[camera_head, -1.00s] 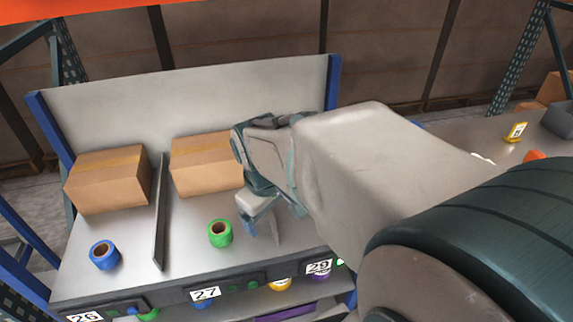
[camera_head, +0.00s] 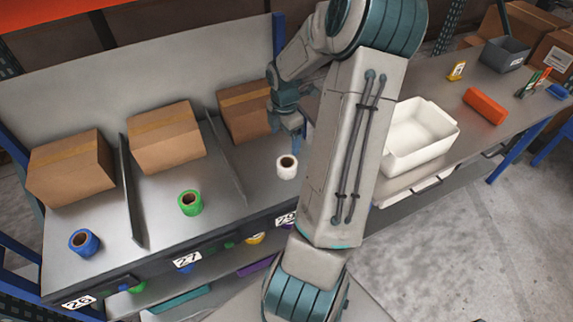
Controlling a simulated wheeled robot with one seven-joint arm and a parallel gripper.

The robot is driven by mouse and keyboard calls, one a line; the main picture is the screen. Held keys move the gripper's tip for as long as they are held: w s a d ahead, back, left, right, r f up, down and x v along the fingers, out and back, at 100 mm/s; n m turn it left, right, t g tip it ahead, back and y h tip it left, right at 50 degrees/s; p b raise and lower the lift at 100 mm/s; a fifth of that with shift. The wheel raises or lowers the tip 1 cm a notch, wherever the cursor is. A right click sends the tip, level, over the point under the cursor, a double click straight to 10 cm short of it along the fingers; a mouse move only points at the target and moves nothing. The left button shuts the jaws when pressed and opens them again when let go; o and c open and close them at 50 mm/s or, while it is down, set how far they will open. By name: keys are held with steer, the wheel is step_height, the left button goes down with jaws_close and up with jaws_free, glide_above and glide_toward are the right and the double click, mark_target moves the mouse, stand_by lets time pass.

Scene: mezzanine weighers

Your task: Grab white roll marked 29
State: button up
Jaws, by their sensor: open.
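The white roll (camera_head: 287,167) stands upright on the grey shelf in the right bay, its brown core facing up. The label 29 (camera_head: 286,219) is on the shelf edge below it, partly covered by my arm. My gripper (camera_head: 294,140) is open and points down, just behind and above the white roll. It appears apart from the roll, and its fingertips are small and hard to make out.
A green roll (camera_head: 190,203) stands above label 27 and a blue roll (camera_head: 84,242) above label 26. Cardboard boxes (camera_head: 166,137) stand behind the rolls. Thin dividers (camera_head: 225,160) separate the bays. A white bin (camera_head: 419,137) sits on the right table.

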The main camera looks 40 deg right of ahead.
glide_above(286, 163)
steer(key=f, duration=0.7)
steer(key=shift+w+a+f, duration=0.1)
steer(key=shift+a+f, duration=0.05)
steer(key=shift+a, duration=0.05)
steer(key=shift+d+f+p, duration=0.2)
steer(key=shift+f+p, duration=0.1)
steer(key=shift+f, duration=2.5)
steer(key=c, duration=1.2)
